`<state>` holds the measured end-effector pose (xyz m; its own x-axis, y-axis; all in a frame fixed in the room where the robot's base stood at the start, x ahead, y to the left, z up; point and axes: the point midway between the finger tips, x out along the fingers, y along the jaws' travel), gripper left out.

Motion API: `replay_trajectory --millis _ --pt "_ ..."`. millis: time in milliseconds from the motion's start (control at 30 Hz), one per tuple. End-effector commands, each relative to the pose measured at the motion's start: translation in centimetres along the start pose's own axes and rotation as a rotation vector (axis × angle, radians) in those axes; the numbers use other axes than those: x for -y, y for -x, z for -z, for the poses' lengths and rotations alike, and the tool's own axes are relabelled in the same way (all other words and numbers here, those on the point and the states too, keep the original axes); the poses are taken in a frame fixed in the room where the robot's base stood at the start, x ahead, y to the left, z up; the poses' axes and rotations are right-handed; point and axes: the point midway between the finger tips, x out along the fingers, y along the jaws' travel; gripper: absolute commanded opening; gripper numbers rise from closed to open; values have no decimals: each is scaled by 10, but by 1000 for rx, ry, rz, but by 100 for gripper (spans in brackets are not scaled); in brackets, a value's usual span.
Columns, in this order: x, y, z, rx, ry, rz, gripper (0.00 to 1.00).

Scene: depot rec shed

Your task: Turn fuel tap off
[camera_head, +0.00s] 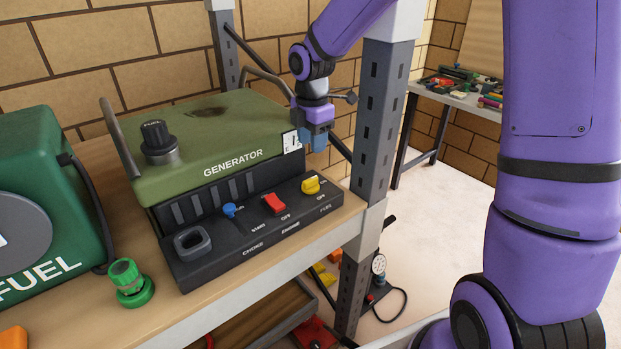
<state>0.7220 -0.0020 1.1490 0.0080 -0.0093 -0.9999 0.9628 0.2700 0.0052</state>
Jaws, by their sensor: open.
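The green generator (216,128) stands on a wooden shelf, with a black control panel (235,246) along its front. The fuel tap is a yellow knob (310,186) at the panel's right end, by the words OFF and FUEL. A red engine switch (274,203) and a blue knob (229,210) sit to its left. My gripper (318,142) is open and points down just above the yellow knob, apart from it. Its fingers show blue and small. The black cap marked FUEL (155,134) is on top of the generator.
A grey slotted shelf post (383,110) stands close to the right of my gripper. A green fuel can (48,170) and a green hose fitting (129,281) are at the left on the shelf (205,300). A workbench (450,99) is behind at right.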

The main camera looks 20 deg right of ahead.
Motion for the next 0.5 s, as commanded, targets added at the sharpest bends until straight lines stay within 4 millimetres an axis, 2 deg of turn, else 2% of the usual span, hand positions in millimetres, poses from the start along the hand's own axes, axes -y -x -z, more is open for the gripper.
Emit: replay_trajectory --millis 267,500 --pt "-5 -17 1 -13 44 7 42" --pt "-5 -55 2 -13 44 10 42"
